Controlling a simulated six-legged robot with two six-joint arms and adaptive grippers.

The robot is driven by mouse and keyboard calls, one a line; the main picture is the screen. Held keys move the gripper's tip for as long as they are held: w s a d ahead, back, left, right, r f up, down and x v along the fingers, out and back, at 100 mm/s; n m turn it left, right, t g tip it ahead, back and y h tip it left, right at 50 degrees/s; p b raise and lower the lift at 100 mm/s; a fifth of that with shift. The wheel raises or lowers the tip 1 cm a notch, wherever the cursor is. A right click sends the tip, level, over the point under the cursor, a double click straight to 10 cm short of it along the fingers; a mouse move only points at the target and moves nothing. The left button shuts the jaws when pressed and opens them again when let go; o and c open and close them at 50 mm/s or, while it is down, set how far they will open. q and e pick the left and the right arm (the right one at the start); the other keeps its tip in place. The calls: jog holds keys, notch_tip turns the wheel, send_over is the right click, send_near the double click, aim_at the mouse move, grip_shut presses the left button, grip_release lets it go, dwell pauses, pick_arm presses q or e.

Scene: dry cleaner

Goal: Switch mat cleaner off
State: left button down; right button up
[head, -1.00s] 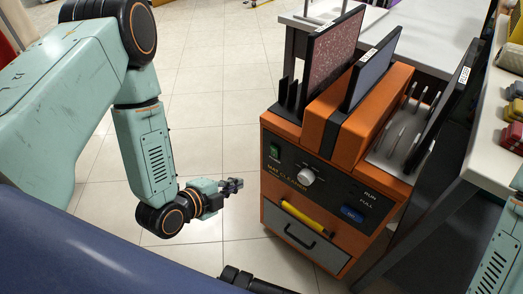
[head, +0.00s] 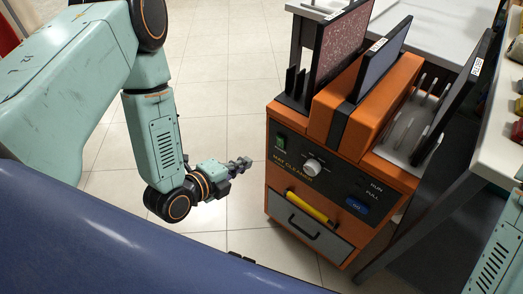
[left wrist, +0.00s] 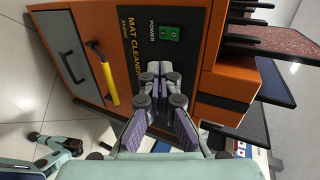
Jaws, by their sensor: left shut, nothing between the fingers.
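The orange mat cleaner (head: 285,197) stands right of centre in the head view, its black control panel facing me. Its green power switch (head: 281,142) is at the panel's upper left, with a pale round knob (head: 313,167) to its right and a blue button (head: 356,205) further right. In the left wrist view the green switch (left wrist: 169,33) shows beside the word POWER, beyond the fingertips. My left gripper (head: 243,163) is shut and empty, in front of the panel's left side and apart from it. My right gripper is not in view.
A yellow handle (head: 308,206) lies above a grey drawer (head: 310,232) on the machine's front. Mats (head: 340,42) stand upright on top. A white table (head: 497,140) with coloured items borders the right. Tiled floor (head: 225,90) is clear at left.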

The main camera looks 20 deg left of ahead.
pick_arm(q)
jog(key=b, duration=0.4)
send_near(280, 140)
notch_tip(280, 140, down, 4)
jog(key=w, duration=0.3)
jog(key=w+d, duration=0.1)
jog(key=shift+w+d, duration=0.3)
jog(key=shift+d, duration=0.05)
jog(key=shift+w+d+r+b, duration=0.2)
jog(key=shift+w+b, duration=0.1)
jog(key=shift+w, duration=0.15)
jog(key=shift+w+r, duration=0.15)
jog(key=shift+w, duration=0.15)
jog(key=shift+p, duration=0.3)
